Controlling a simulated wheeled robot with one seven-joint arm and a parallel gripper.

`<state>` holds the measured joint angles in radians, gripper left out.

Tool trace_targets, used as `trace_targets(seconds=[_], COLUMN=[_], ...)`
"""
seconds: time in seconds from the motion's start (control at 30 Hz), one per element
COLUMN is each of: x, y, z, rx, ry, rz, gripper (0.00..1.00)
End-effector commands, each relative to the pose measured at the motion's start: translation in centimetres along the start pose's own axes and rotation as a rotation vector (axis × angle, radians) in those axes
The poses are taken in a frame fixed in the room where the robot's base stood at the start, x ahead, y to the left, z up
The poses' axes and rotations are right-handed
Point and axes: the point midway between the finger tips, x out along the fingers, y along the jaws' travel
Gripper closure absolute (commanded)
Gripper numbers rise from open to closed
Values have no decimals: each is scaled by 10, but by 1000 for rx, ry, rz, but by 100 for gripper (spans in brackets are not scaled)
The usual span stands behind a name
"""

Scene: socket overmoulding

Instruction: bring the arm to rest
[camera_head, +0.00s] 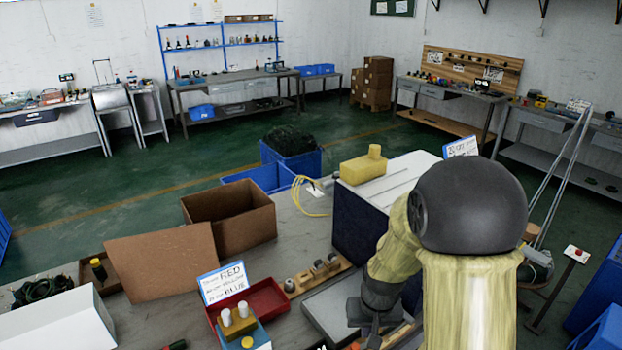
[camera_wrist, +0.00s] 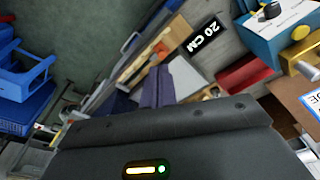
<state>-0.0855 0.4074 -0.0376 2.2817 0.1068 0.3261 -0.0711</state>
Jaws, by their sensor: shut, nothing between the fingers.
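My arm (camera_head: 466,300) stands at the right of the head view, in front of the workbench, with a dark round joint at its top. My gripper (camera_wrist: 157,90) shows in the wrist view as two dark fingers side by side. They are shut with nothing between them. In the head view the arm's dark lower end (camera_head: 374,305) hangs over the bench beside a grey tray (camera_head: 335,312). The fingertips are hard to make out there.
A red bin (camera_head: 265,298) with a handwritten sign (camera_head: 224,283), an open cardboard box (camera_head: 230,218) and a dark blue box-like unit (camera_head: 355,225) stand on the bench. A "20 CM" label (camera_wrist: 203,37) lies near the gripper. Green floor (camera_head: 120,185) is open behind.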

Motion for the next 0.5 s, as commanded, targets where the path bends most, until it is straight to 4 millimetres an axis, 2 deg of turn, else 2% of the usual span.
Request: trace_targets(seconds=[0.03,0.1,0.3,0.5], x=[-15,-32,-71,-86], y=[3,7,16,20], z=[8,22,62,86], rx=[4,10,18,21], ry=[17,34,81,104], rz=[1,3,16,27], gripper=[100,100,100,100])
